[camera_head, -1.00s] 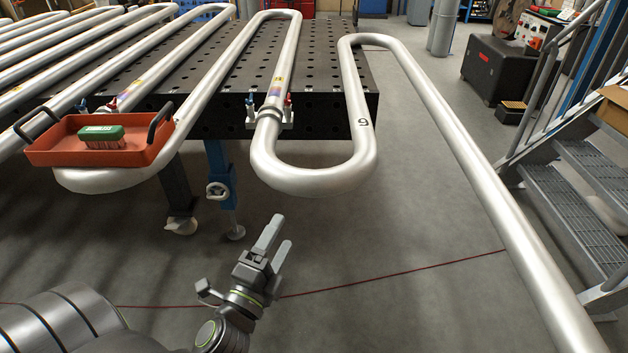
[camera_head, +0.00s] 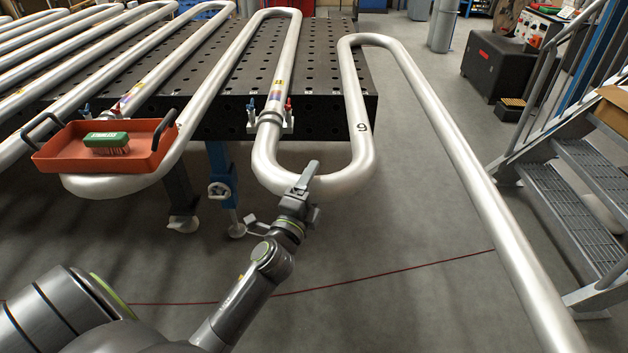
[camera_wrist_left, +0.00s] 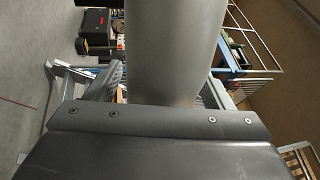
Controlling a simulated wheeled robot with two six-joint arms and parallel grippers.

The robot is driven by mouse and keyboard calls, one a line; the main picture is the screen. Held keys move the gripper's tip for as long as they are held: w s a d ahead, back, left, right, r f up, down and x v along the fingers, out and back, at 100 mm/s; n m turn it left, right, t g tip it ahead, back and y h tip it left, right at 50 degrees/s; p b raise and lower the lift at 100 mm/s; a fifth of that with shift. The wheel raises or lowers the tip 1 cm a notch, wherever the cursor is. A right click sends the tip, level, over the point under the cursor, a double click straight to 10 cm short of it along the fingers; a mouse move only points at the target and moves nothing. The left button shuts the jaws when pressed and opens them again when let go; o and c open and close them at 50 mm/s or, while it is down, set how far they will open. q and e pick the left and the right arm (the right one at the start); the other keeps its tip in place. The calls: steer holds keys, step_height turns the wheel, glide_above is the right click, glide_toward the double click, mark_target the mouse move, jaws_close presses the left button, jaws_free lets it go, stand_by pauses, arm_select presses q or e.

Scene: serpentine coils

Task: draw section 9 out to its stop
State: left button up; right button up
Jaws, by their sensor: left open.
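Section 9 is the silver serpentine tube (camera_head: 357,100) with a dark "9" on it. Its near U-bend (camera_head: 330,187) overhangs the front of the black perforated table. My left gripper (camera_head: 308,177) is at the near edge of this bend, with one finger seen against the tube. The jaws are open. In the left wrist view a broad grey tube (camera_wrist_left: 175,45) fills the middle, close to the gripper, with a finger (camera_wrist_left: 105,82) at its left side. Contact cannot be told. My right gripper is in neither view.
An orange tray (camera_head: 60,158) with a green brush (camera_head: 106,142) rests on the coil at left. The black table (camera_head: 325,60) carries clamps (camera_head: 270,118) at the tube. Metal stairs (camera_head: 570,190) stand at right. The floor in front is clear apart from a red line.

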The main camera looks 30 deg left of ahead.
arm_select(q)
steer(key=shift+w+a+r, duration=0.1)
steer(key=shift+w, duration=0.3)
jaws_close()
steer(key=shift+s, duration=0.1)
